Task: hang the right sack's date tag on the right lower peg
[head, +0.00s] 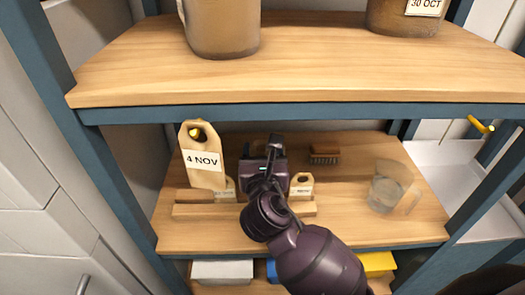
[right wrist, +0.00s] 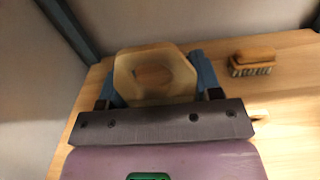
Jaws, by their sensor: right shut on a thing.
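My right gripper (head: 263,150) is over the lower shelf, behind the wooden rack. In the right wrist view it is shut on a pale wooden tag (right wrist: 125,77). The tag's angled top and round hole face the camera between the blue fingertips. Its label is hidden, and in the head view my gripper covers the tag. A yellow peg (head: 480,125) sticks out at the right side of the shelving, with nothing seen on it. Another tag reading 4 NOV (head: 203,172) is at the left, with a yellow peg end showing in its hole. My left gripper is not in view.
The wooden rack (head: 188,210) holds a small tag (head: 302,181). A brush (head: 325,155) and a clear jug (head: 386,190) stand on the lower shelf. The upper shelf (head: 310,60) overhangs it, bearing brown containers (head: 222,30), one labelled 30 OCT (head: 400,20).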

